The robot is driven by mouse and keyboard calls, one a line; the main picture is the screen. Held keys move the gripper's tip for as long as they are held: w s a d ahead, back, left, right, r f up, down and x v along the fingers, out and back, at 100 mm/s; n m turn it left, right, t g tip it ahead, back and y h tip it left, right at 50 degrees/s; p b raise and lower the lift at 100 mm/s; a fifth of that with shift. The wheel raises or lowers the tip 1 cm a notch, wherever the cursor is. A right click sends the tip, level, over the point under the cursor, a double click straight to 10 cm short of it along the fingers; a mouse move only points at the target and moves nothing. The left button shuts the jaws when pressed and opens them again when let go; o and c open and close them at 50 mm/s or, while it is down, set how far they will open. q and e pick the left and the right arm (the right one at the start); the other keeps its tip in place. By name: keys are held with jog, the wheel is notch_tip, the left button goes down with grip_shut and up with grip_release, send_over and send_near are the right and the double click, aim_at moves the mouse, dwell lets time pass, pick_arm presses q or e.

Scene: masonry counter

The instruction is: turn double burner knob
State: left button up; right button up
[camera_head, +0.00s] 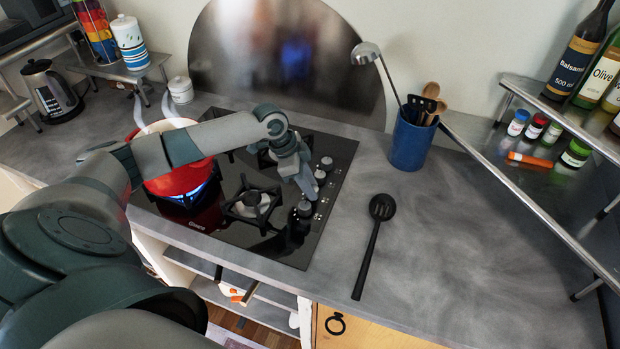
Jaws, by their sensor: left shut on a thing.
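The black stove (240,222) is set into the grey counter, with a row of grey knobs along its right side. Two knobs (326,163) show at the far end of the row, and another knob (305,208) shows at the near end. My left gripper (311,194) reaches down over the row from above, shut on a knob between these, which its fingers largely hide. A red pot (180,178) stands on the left burner, and a blue flame (205,190) shows beneath it. The front middle burner (252,205) is bare, with no flame visible. My right gripper is out of view.
A black slotted spoon (373,240) lies right of the stove. A blue utensil holder (410,142) with a ladle stands behind it. A metal shelf (550,200) with bottles and jars is at right. The front right counter is clear.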

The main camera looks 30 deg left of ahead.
pick_arm(q)
jog(key=shift+n+p, duration=0.35)
jog(key=shift+n, duration=0.05)
jog(key=o, duration=0.8)
jog(key=shift+r, duration=0.1)
